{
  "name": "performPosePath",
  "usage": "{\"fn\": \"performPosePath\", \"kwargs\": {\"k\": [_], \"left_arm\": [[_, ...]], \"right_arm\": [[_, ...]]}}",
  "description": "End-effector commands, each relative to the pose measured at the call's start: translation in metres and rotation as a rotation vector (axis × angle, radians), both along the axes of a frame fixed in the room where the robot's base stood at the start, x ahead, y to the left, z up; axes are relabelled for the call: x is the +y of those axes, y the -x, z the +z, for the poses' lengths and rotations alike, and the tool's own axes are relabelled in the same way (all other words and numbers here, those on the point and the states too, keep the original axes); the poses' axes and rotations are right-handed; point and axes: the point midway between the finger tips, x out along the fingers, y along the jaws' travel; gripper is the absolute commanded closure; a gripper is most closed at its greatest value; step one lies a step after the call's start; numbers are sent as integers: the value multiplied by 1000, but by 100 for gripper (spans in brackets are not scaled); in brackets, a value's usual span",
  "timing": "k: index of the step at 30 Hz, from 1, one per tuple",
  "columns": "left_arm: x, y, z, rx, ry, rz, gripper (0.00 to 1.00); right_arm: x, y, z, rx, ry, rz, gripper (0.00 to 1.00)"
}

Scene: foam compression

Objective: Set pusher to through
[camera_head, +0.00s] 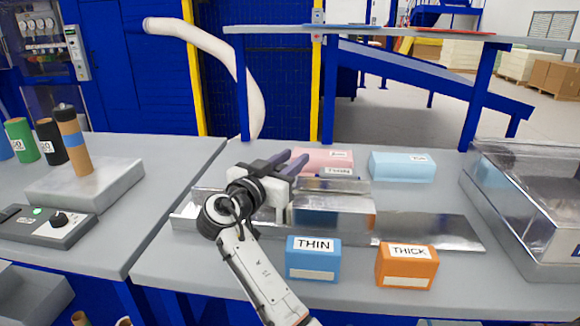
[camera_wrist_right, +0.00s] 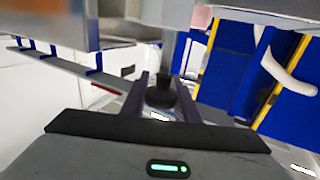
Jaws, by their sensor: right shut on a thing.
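My right gripper (camera_head: 291,160) reaches over the left part of a shiny metal track (camera_head: 430,230) on the table. In the right wrist view its two dark fingers (camera_wrist_right: 161,105) stand on either side of a black knob (camera_wrist_right: 160,92) and are shut on it. The knob appears to be the pusher's handle; in the head view it is hidden by the gripper. A shiny metal block (camera_head: 332,217) lies along the track just right of the gripper. I cannot tell how the knob joins the block. My left gripper is out of view.
A blue THIN box (camera_head: 313,260) and an orange THICK box (camera_head: 407,267) stand in front of the track. Pink (camera_head: 325,160) and light-blue (camera_head: 402,167) blocks lie behind it. A clear-covered metal bin (camera_head: 530,200) stands at right. A control box (camera_head: 45,225) is at left.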

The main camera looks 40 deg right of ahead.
Motion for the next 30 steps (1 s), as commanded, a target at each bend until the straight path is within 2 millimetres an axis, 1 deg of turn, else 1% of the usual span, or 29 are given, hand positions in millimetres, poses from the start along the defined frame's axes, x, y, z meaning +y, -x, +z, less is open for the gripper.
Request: {"fn": "performPosePath", "kwargs": {"k": [3, 5, 10, 11, 13, 14, 23, 26, 30], "left_arm": [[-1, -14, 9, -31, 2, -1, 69], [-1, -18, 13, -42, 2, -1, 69], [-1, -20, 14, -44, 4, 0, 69], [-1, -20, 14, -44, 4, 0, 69], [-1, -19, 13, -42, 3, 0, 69], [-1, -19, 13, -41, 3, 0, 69], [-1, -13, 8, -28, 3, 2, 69], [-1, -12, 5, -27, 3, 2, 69], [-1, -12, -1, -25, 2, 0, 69]], "right_arm": [[5, -2, -1, 3, 1, 15, 100], [5, -2, 0, 3, 1, 16, 100], [5, -2, 0, 4, 2, 16, 100], [4, -2, 0, 4, 2, 16, 68], [3, -1, 0, 3, 1, 14, 56], [3, -1, 0, 3, 1, 13, 53], [4, 0, -1, 3, 1, 12, 53], [12, 2, -2, 3, 0, 13, 53], [35, 11, -4, 4, -1, 15, 53]]}}
